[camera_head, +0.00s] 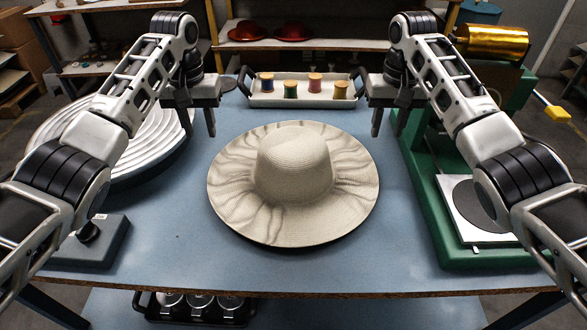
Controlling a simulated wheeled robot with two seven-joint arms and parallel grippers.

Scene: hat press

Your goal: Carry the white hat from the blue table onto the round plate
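The white hat (293,166), off-white with a wide wavy brim and faint darker streaks, lies crown up on the blue table (330,268). A dark round plate (468,200) on a white square sheet lies on the green press base at the right, partly hidden by my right arm. My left gripper (198,120) is above the table behind and left of the hat, its fingers pointing down and apart. My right gripper (386,120) is at the matching place behind and right of the hat, also open. Both are empty and clear of the hat.
A large white ringed round piece (152,150) stands at the left, partly behind my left arm. A white tray (300,99) with several thread spools is at the back. The green press (430,190) has a gold cylinder (492,42). A dark box (95,243) with a knob sits front left.

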